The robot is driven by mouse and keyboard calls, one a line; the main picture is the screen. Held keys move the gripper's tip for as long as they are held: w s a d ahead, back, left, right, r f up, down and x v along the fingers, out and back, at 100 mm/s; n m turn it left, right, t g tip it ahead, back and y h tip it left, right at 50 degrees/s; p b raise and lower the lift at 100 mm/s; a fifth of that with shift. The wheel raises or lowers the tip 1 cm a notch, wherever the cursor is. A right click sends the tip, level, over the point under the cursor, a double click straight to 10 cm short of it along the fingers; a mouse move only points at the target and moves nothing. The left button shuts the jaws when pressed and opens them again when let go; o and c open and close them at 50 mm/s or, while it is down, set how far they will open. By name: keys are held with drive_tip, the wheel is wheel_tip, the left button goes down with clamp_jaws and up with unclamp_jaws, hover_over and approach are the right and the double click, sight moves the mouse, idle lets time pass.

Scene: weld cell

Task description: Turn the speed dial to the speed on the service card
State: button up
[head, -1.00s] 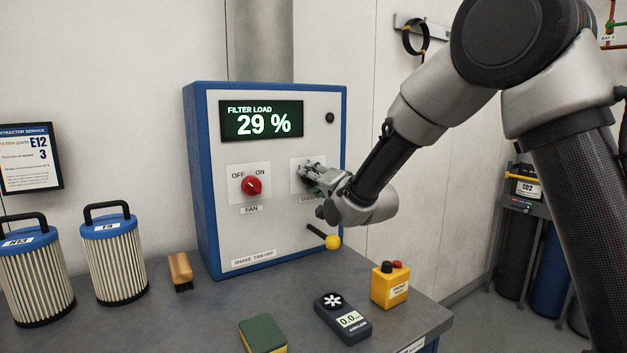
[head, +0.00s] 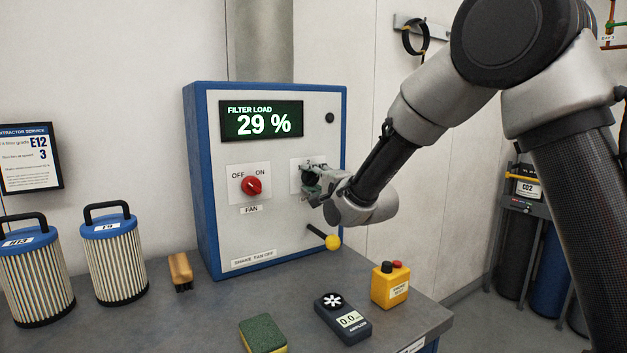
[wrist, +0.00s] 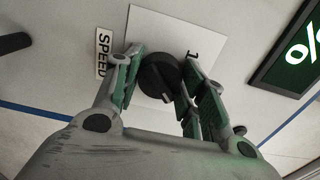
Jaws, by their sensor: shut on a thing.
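The black speed dial (wrist: 158,76) sits on a white plate on the cabinet front, with a SPEED label (wrist: 103,52) beside it and a "1" showing in the wrist view. My gripper (wrist: 164,70) is shut on the dial, one finger on each side. In the head view my gripper (head: 312,182) covers most of the dial and its plate (head: 297,164). I cannot tell which number the dial points at. The service card (head: 31,170) on the wall at left shows grade E12 and speed 3.
The red fan switch (head: 252,186) is left of the dial. The display (head: 262,121) reads filter load 29 %. A yellow-knobbed lever (head: 332,242) sticks out below my gripper. On the bench are two filters (head: 113,260), a brush (head: 180,270), a sponge (head: 262,333), an anemometer (head: 343,318) and a yellow button box (head: 390,286).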

drive_tip(key=shift+f, duration=0.1)
drive_tip(key=o, duration=1.1)
drive_tip(key=shift+c, duration=0.2)
drive_tip(key=shift+s+d, duration=0.1)
drive_tip(key=v, duration=1.1)
drive_tip(key=shift+s+d, duration=0.25)
drive_tip(key=shift+s, duration=0.05)
drive_tip(key=shift+d, duration=0.1)
